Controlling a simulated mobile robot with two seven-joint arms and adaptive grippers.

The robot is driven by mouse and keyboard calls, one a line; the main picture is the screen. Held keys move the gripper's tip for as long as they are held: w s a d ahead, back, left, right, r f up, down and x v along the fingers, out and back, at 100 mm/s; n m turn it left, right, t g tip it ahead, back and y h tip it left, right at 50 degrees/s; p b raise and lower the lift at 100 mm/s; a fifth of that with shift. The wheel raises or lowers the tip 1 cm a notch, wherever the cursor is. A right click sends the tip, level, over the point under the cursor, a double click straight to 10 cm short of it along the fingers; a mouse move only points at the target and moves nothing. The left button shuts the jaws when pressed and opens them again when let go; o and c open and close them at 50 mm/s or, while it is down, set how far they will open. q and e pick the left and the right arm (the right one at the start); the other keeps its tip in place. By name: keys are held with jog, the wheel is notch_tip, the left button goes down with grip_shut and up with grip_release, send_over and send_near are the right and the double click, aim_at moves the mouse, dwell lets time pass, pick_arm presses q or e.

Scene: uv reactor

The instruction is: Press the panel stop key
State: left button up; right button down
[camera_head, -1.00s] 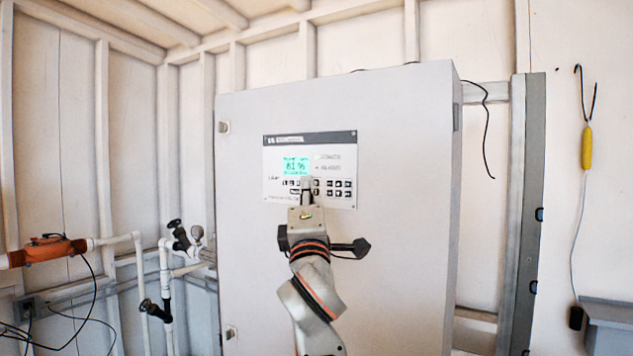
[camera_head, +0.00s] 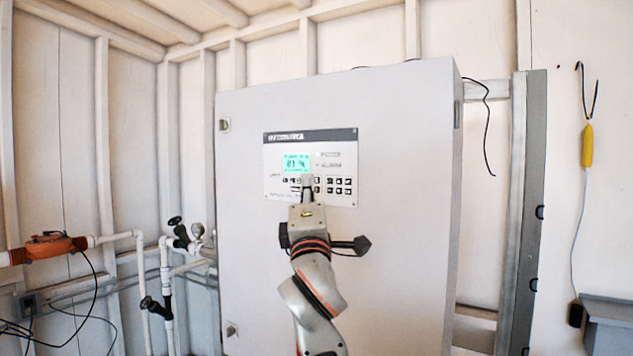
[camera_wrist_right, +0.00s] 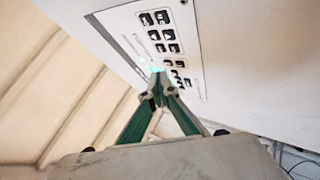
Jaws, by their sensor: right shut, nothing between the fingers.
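The control panel (camera_head: 335,150) is a light plate with a dark header strip on the front of a large grey cabinet. It has a lit green screen (camera_head: 296,163) and rows of small dark keys (camera_head: 340,186). My right gripper (camera_head: 307,180) is shut and empty, its tips in front of the keys just below the screen. In the right wrist view the shut fingertips (camera_wrist_right: 158,80) are close to the panel (camera_wrist_right: 190,55), by its keys (camera_wrist_right: 163,32). I cannot tell whether they touch a key. Key labels are too small to read, and the fingers hide some keys.
The grey cabinet (camera_head: 400,240) fills the middle. White pipes with black valve handles (camera_head: 180,230) and an orange device (camera_head: 48,248) are at the left. The space before the cabinet's right part is clear.

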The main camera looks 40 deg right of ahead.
dwell(0.5)
jog(key=shift+w+d+p, duration=0.15)
jog(key=shift+d+p, duration=0.2)
jog(key=shift+d, duration=0.05)
jog(key=shift+w+d, duration=0.1)
jog(key=shift+d, duration=0.1)
dwell(0.5)
jog(key=shift+a, duration=0.1)
jog(key=shift+s+a+p, duration=0.25)
jog(key=shift+a+p, duration=0.15)
jog(key=shift+a, duration=0.15)
jog(key=shift+s+a, duration=0.3)
jog(key=shift+a, duration=0.45)
jog(key=shift+s+a, duration=0.35)
jog(key=shift+a, duration=0.45)
jog(key=shift+s+a, duration=0.3)
jog(key=shift+a, duration=0.45)
